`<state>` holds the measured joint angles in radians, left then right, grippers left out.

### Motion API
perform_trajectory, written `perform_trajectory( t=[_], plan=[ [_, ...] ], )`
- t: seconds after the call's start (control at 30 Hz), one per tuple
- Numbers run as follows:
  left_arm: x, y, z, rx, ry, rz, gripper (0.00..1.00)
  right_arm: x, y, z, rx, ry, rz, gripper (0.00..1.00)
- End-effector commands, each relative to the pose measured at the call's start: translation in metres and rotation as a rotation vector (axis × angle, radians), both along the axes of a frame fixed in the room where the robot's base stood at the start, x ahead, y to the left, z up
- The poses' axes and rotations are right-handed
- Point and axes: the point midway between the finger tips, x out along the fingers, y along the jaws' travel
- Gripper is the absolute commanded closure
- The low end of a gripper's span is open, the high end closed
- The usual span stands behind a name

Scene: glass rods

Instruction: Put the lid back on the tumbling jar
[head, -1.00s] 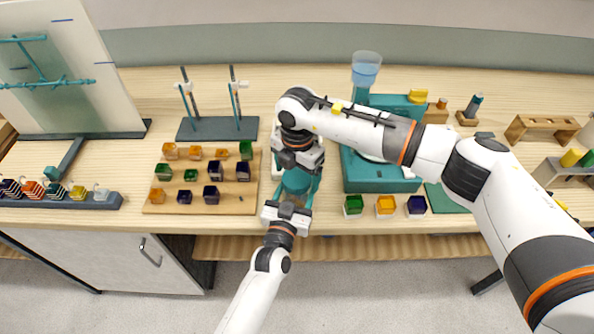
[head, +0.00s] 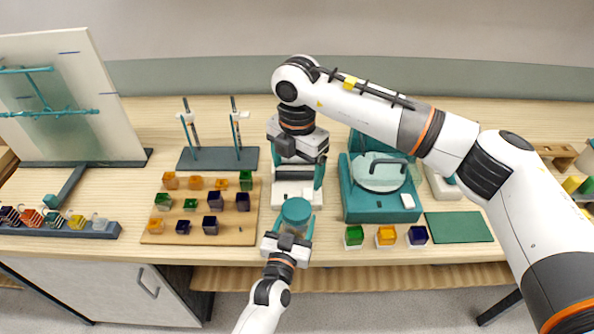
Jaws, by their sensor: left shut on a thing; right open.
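The tumbling jar (head: 296,218) is at the front edge of the bench, between the fingers of my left gripper (head: 294,227), which is shut on it. A round teal disc, which looks like the lid (head: 296,209), covers the jar's top. I cannot tell from this angle whether it is fully seated. My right gripper (head: 298,178) is open, behind and above the jar, apart from it. Nothing shows between its teal fingers.
A white device (head: 292,194) stands behind the jar. A wooden board (head: 160,226) with coloured cubes is to the left. A teal machine (head: 376,209) with a round clear cover is to the right. A green mat (head: 458,227) lies bare farther right.

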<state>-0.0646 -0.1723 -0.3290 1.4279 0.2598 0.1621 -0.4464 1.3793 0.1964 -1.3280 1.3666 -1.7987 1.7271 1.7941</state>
Motion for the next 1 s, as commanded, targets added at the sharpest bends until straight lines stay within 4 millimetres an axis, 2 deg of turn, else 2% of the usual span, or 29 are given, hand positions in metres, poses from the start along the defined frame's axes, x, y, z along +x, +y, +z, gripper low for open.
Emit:
perform_trajectory(
  t=[0.13,0.17,0.3,0.67,0.77,1.0],
  plan=[
    [-0.001,0.000,-0.001,0.002,0.003,-0.001,1.00,0.000,0.000,0.000,0.000,0.000,0.000,0.13],
    [-0.001,0.000,-0.001,0.002,0.003,-0.001,0.32,0.000,0.000,0.000,0.000,0.000,0.000,0.13],
    [0.000,0.000,-0.001,0.002,0.002,-0.001,0.12,0.000,0.000,0.000,0.000,0.000,0.001,0.13],
    [-0.006,0.002,-0.001,0.000,0.001,0.000,0.12,0.000,0.000,-0.002,0.000,0.000,0.001,0.13],
    [-0.020,0.006,-0.003,0.001,0.003,0.000,0.12,0.000,0.000,-0.004,0.000,0.000,0.000,0.13],
    [-0.070,0.020,-0.004,0.001,0.004,0.000,0.12,0.000,0.000,-0.014,0.000,0.000,0.000,0.13]
  ],
)
